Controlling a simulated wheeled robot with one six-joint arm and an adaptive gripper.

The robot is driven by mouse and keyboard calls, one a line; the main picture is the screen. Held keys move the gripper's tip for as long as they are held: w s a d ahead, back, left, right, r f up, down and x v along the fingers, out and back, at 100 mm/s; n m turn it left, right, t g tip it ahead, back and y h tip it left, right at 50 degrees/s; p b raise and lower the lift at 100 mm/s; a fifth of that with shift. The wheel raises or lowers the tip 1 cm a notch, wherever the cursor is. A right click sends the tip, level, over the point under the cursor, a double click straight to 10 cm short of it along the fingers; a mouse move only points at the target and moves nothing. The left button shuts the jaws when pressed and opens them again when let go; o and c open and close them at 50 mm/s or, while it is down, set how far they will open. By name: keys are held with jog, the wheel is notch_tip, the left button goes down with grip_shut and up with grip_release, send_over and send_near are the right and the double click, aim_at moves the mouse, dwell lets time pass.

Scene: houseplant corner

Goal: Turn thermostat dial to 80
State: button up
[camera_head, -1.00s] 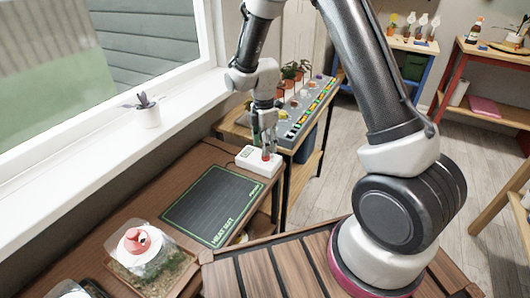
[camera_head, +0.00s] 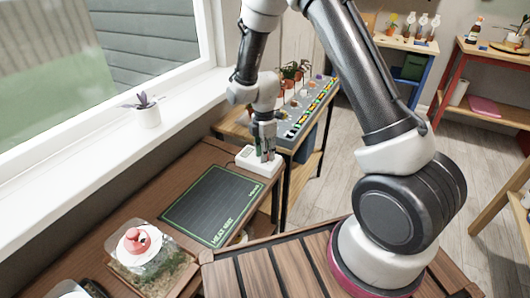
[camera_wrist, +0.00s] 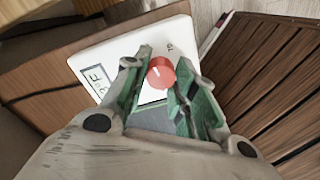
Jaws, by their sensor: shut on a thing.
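The thermostat is a white box (camera_head: 246,163) beyond the far end of the heat mat on the wooden bench. In the wrist view its white face (camera_wrist: 118,48) shows a small display (camera_wrist: 97,82) whose reading I cannot make out for sure. Its round red dial (camera_wrist: 160,73) has a pale pointer line. My gripper (camera_head: 266,158) is down over the thermostat from above. In the wrist view my gripper (camera_wrist: 163,70) has its green-padded fingers on either side of the dial, shut on it. The dial is hidden behind the fingers in the head view.
The dark heat mat (camera_head: 214,203) lies in front of the thermostat. A covered tray with a red-and-white top (camera_head: 138,241) sits nearer. A grey panel with coloured marks (camera_head: 306,112) and potted plants stand just behind my gripper. A window sill runs along the left.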

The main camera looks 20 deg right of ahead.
jog(key=m, duration=0.3)
jog(key=shift+w+m, duration=0.1)
jog(key=shift+m, duration=0.3)
jog(key=m, duration=0.9)
jog(key=shift+d, duration=0.1)
jog(key=m, duration=0.3)
jog(key=shift+m, duration=0.3)
jog(key=m, duration=0.7)
jog(key=shift+t, duration=0.3)
jog(key=m, duration=0.6)
jog(key=shift+m, duration=0.3)
